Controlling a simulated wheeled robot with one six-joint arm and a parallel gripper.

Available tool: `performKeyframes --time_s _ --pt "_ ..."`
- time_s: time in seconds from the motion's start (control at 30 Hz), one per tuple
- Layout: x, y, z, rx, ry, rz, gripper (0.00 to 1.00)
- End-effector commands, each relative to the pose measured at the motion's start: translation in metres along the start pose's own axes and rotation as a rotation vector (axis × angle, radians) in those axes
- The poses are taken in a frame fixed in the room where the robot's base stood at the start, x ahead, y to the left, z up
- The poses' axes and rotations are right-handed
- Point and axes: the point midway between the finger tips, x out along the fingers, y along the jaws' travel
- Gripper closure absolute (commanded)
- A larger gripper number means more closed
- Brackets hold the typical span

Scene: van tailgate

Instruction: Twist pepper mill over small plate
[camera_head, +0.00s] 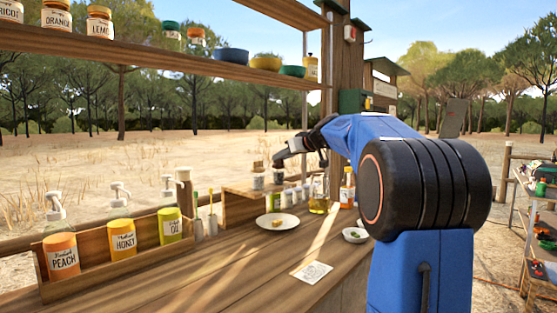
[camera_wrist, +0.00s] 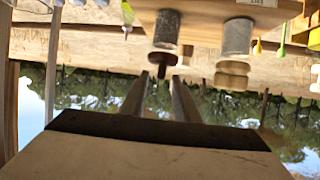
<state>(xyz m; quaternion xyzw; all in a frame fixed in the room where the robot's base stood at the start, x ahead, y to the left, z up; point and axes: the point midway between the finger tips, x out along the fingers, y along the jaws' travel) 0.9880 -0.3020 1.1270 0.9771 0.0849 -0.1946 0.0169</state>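Two mills stand side by side on a raised wooden shelf behind the counter. In the wrist view, which looks upside down, one has a dark wooden top (camera_wrist: 165,30) and the other a pale wooden top (camera_wrist: 235,38). I take the dark-topped one as the pepper mill; its label is not readable. A white plate (camera_head: 290,224) with a yellowish food piece lies on the counter.
A smaller white dish (camera_head: 347,237) with green bits sits to the right. Several small jars, an oil bottle (camera_head: 319,195) and an orange-labelled bottle (camera_head: 347,190) stand right of the mills. A printed card (camera_head: 312,272) lies in front. Pump bottles stand left.

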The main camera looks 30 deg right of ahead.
Motion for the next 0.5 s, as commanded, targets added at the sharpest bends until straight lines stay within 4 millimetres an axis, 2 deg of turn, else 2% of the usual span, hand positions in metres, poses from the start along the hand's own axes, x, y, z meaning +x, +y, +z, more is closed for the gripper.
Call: performKeyframes --time_s 0.1,0.2,0.5 --pt "0.016 -0.001 0.000 0.000 -0.001 -0.002 0.72" --pt "0.024 0.000 -0.001 0.000 0.000 -0.001 0.72" --pt "0.031 0.000 0.000 0.000 0.000 0.000 0.72"
